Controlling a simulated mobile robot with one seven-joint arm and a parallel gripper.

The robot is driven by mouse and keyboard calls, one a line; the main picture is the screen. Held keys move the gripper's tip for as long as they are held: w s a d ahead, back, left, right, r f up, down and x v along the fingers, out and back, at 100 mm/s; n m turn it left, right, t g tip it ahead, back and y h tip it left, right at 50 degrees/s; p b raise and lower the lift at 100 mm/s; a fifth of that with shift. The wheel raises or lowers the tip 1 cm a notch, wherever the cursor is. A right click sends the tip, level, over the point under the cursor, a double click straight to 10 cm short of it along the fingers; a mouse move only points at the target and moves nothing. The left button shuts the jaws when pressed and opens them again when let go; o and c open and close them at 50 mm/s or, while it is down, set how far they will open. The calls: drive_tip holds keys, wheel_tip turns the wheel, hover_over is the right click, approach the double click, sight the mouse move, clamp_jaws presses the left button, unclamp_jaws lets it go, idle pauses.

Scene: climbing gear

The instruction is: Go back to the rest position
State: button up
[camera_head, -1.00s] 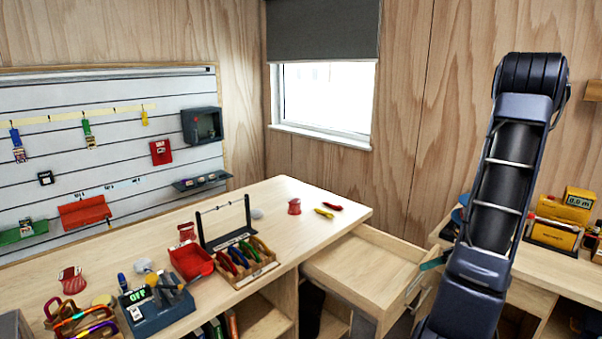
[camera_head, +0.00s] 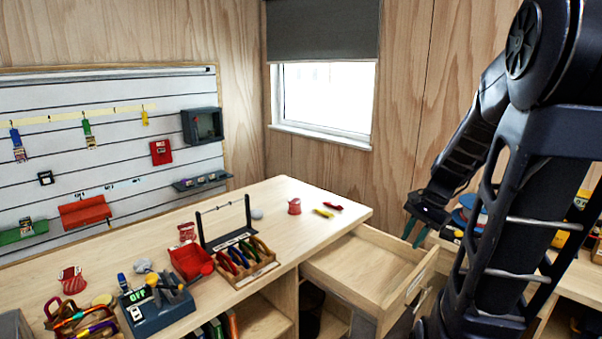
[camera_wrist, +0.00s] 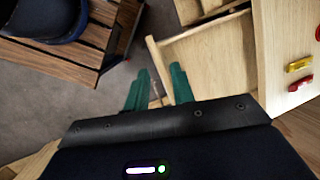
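My gripper (camera_head: 413,232) is in the air to the right of the open drawer (camera_head: 362,262) in the head view, with its green fingers pointing down. In the wrist view my gripper (camera_wrist: 158,92) shows two green fingers spread apart with nothing between them. Beyond the fingers, the wrist view shows the open drawer (camera_wrist: 205,50) and the grey floor (camera_wrist: 50,78). My arm fills the right side of the head view. The drawer looks empty.
The wooden workbench (camera_head: 310,222) holds a red tray (camera_head: 190,262), a rack of coloured carabiners (camera_head: 262,268) and a dark device (camera_head: 158,308). A yellow piece (camera_head: 323,213) and a red piece (camera_head: 333,206) lie near its right end. A wooden slatted piece (camera_wrist: 60,55) stands beyond my gripper.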

drive_tip(key=s+a+r+n+t+h, duration=0.3)
drive_tip(key=s+r+n, duration=0.3)
drive_tip(key=r+n, duration=0.3)
drive_tip(key=shift+s+r+n+t+h, duration=0.25)
drive_tip(key=shift+r+n+t+h, duration=0.2)
drive_tip(key=shift+n+t, duration=0.3)
